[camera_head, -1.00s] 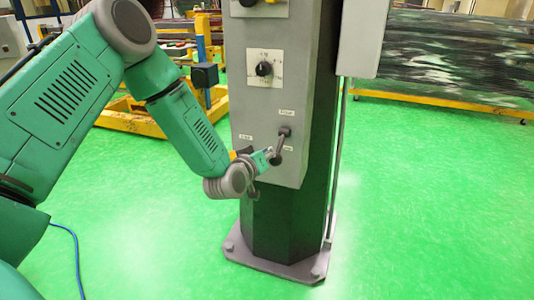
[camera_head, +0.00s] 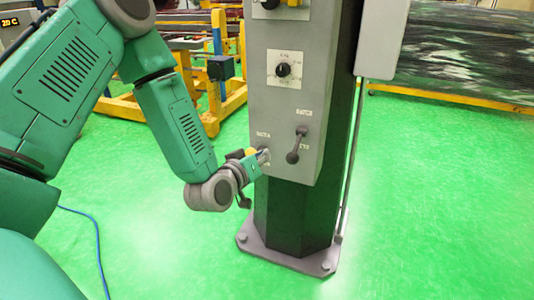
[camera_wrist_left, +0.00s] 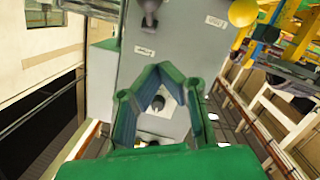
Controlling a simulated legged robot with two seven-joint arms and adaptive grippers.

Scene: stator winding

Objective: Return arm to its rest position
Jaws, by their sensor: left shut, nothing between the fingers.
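My left arm comes in from the left in the head view. Its gripper (camera_head: 258,160) is shut and empty, at the lower left of the grey control box (camera_head: 285,105), left of and apart from the dark lever (camera_head: 298,145). It covers part of the box face there, so I cannot tell whether it touches it. In the left wrist view the green fingers (camera_wrist_left: 168,75) close toward each other in front of the grey panel (camera_wrist_left: 190,50), and a small round dark knob (camera_wrist_left: 158,102) shows behind them. My right gripper is not in view.
The box is on a dark column (camera_head: 290,215) with a bolted base plate (camera_head: 285,262). A rotary dial (camera_head: 283,69) sits above the lever. A yellow frame (camera_head: 155,110) stands behind my arm. A blue cable (camera_head: 98,240) lies at lower left. Green floor is open at right.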

